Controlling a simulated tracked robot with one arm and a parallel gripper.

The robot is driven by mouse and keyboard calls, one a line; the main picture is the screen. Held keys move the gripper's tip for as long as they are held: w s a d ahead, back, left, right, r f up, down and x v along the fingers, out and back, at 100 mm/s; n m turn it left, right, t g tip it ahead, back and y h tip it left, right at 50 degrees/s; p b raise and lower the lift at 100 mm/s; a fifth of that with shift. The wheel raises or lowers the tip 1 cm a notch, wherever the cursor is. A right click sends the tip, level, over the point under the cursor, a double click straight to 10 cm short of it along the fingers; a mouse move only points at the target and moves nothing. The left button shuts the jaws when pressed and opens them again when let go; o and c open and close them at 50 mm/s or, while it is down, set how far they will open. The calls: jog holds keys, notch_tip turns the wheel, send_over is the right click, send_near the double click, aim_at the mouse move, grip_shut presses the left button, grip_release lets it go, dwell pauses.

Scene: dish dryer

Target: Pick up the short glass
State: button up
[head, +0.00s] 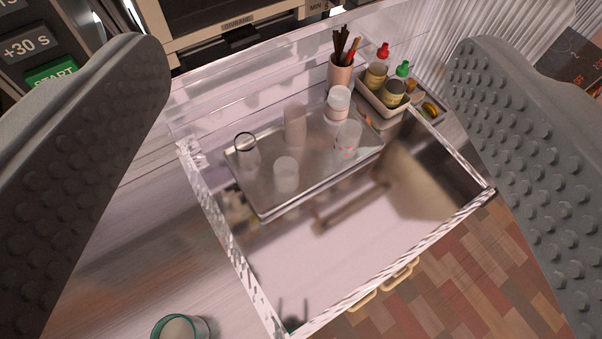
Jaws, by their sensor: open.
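My gripper (306,58) is open, with one wide grey studded finger at each side of the view and nothing between them. Beyond it, several glasses stand upright on a metal tray (262,205). A short frosted glass (286,175) is at the tray's front. A clear glass with a dark rim (247,152) stands at the left, and a taller frosted glass (295,126) at the back. A clear glass with red marks (347,140) and a white-topped glass (338,104) are at the right. I cannot tell for certain which is the task's short glass.
The tray sits over part of a clear-walled dryer basin (350,255). A utensil cup (341,74) and a caddy of jars and bottles (384,101) stand behind right. A green-rimmed glass (180,328) is at the bottom left. The basin's front is mostly empty.

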jog(key=w+d+f, duration=0.2)
jog(key=w+f, duration=0.5)
jog(key=f, duration=0.5)
jog(key=n+g+y+b, duration=0.2)
jog(key=b, duration=0.1)
send_near(288, 180)
notch_tip(288, 180, up, 11)
jog(key=s+d, duration=0.1)
jog(key=d, duration=0.2)
notch_tip(288, 180, down, 12)
jog(key=a, duration=0.3)
jog(key=shift+t+y, duration=0.3)
jog(key=shift+t, duration=0.1)
jog(key=b+x, duration=0.2)
jog(key=x, duration=0.5)
jog(key=shift+w+r, duration=0.15)
jog(key=shift+r, duration=0.05)
jog(key=shift+b+x, duration=0.8)
jog(key=shift+x, duration=2.25)
jog(key=shift+d, duration=0.15)
jog(key=c, duration=1)
